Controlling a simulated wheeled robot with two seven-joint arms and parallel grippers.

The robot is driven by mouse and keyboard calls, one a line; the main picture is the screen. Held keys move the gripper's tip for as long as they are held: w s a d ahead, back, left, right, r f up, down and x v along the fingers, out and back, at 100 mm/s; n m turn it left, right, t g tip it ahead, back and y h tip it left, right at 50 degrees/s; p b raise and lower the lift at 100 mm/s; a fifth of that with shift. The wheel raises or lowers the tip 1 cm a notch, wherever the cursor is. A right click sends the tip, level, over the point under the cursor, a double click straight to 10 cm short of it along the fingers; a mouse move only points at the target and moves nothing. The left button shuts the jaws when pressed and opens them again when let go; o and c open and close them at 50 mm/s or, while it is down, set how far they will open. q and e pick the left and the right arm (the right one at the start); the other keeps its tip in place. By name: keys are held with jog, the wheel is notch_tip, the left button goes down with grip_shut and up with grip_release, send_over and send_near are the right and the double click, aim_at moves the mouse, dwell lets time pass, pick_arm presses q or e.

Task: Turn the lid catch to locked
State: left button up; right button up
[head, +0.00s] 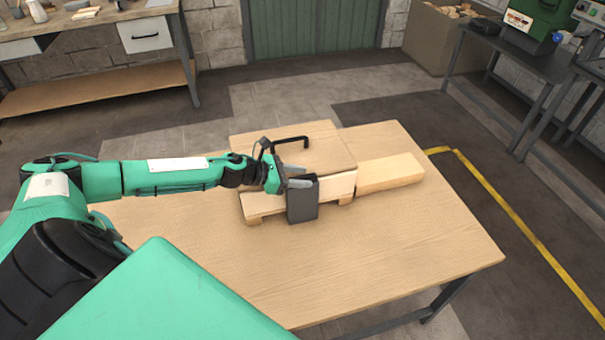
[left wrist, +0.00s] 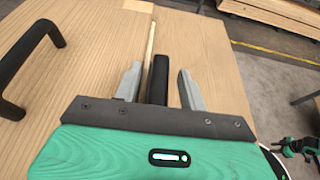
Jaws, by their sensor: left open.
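A wooden box with a pale lid (head: 310,150) stands on the table, and a black handle (head: 290,141) is fixed on the lid. A dark grey upright plate (head: 303,205), seemingly the lid catch, is at the box's front side. In the left wrist view it shows edge-on as a dark bar (left wrist: 158,78). My left gripper (head: 298,177) is at the plate's upper end. Its two grey fingers (left wrist: 159,85) are open, one on each side of the bar, with gaps visible. The catch's pivot and any lock marking cannot be made out.
The wooden table (head: 400,235) is clear in front and at the right. A pale wooden block (head: 390,173) lies against the box's right side. The lid handle also shows at the left of the left wrist view (left wrist: 30,62). Workbenches stand farther back.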

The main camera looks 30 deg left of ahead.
pick_arm(q)
jog(key=shift+w+d+f, duration=0.2)
jog(key=shift+w+d, duration=0.15)
jog(key=shift+c, duration=0.4)
